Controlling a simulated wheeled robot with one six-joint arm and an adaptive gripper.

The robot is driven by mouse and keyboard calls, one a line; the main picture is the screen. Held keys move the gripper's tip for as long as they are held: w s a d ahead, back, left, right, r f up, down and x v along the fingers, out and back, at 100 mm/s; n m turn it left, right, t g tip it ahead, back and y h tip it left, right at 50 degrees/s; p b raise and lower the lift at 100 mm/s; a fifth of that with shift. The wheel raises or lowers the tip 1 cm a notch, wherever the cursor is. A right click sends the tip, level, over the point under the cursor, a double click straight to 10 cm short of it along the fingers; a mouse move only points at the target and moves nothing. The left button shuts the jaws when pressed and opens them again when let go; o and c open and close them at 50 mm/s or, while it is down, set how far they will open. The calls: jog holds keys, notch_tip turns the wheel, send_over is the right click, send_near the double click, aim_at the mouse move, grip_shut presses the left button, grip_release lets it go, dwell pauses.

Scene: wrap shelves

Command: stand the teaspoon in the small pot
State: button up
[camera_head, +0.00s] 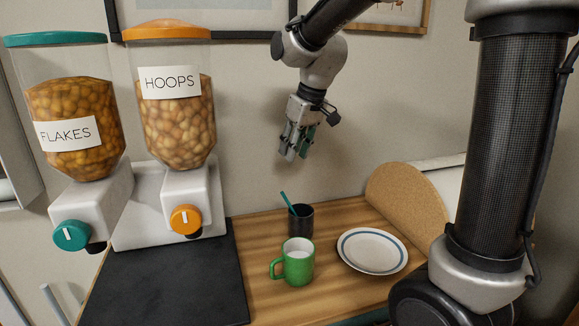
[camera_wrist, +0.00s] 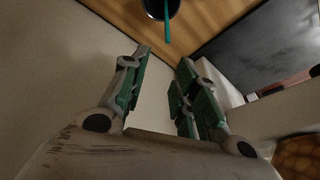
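The teaspoon (camera_head: 287,202) is teal and stands tilted in the small pot (camera_head: 300,221), with its upper end leaning to the left past the rim. The small pot is a dark cup on the wooden counter. In the wrist view the teaspoon (camera_wrist: 167,22) crosses the rim of the small pot (camera_wrist: 153,11) at the top edge. My gripper (camera_head: 294,156) hangs above and apart from the pot, fingers pointing down. In the wrist view its fingers (camera_wrist: 163,65) are spread with nothing between them. The spoon's lower end is hidden inside the pot.
A green mug (camera_head: 298,267) with white contents stands in front of the pot. A blue-ringed plate (camera_head: 372,250) lies to the right, by a round cork board (camera_head: 405,200). FLAKES (camera_head: 70,110) and HOOPS (camera_head: 178,115) dispensers stand left, behind a black mat (camera_head: 170,285).

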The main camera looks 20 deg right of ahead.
jog(key=s+d+r+m+h, duration=0.1)
jog(key=s+d+r, duration=0.1)
jog(key=s+d, duration=0.4)
jog(key=s+d+r+m, duration=0.2)
jog(key=s+d, duration=0.2)
jog(key=s, duration=0.5)
jog(key=s+d+f+m+t+h, duration=0.1)
jog(key=s+d+f, duration=0.3)
jog(key=s, duration=0.6)
jog(key=shift+m, duration=0.4)
